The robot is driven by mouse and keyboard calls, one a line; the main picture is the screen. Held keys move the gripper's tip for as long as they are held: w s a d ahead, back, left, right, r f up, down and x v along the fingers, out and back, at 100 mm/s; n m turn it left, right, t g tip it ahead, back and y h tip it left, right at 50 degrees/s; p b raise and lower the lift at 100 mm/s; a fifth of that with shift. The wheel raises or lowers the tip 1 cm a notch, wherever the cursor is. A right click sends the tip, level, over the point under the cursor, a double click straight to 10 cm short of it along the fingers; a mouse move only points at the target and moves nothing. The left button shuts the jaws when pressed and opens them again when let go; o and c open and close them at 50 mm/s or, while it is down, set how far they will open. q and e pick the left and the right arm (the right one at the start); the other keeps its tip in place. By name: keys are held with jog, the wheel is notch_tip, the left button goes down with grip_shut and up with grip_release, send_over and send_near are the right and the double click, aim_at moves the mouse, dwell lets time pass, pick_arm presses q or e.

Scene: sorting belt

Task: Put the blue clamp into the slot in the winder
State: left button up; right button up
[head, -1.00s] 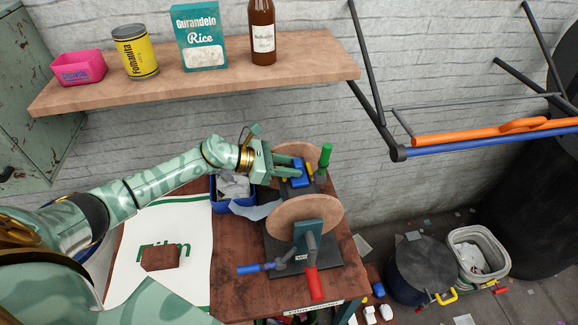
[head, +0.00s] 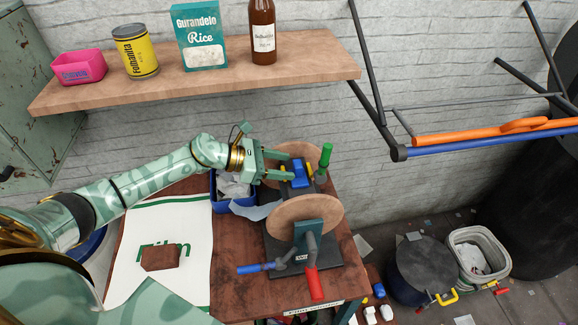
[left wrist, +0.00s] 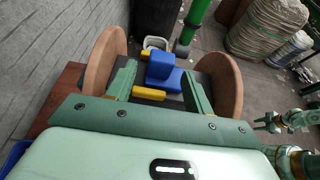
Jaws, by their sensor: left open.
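The blue clamp (head: 298,178) sits on the winder's dark base (head: 276,228) between the two wooden discs, with yellow pieces beside it. In the left wrist view the clamp (left wrist: 165,76) shows a raised block on a wider blue part, with a yellow bar on its near side. How deep it sits in the slot is hidden. My left gripper (head: 287,166) is open and empty, just left of the clamp, its fingers pointing at it. My right gripper (left wrist: 268,122) shows small at the right edge of the left wrist view; its jaws are unclear.
The winder has a green upright handle (head: 325,156), a red handle (head: 314,282) and a blue handle (head: 249,269). A blue bin (head: 236,207) stands left of it. A wooden shelf (head: 200,82) hangs above.

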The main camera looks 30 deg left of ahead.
pick_arm(q)
jog(key=b+v, duration=0.1)
jog(key=v, duration=0.8)
jog(key=shift+s+a+r, duration=0.2)
jog(key=shift+s+a, duration=0.05)
dwell(0.7)
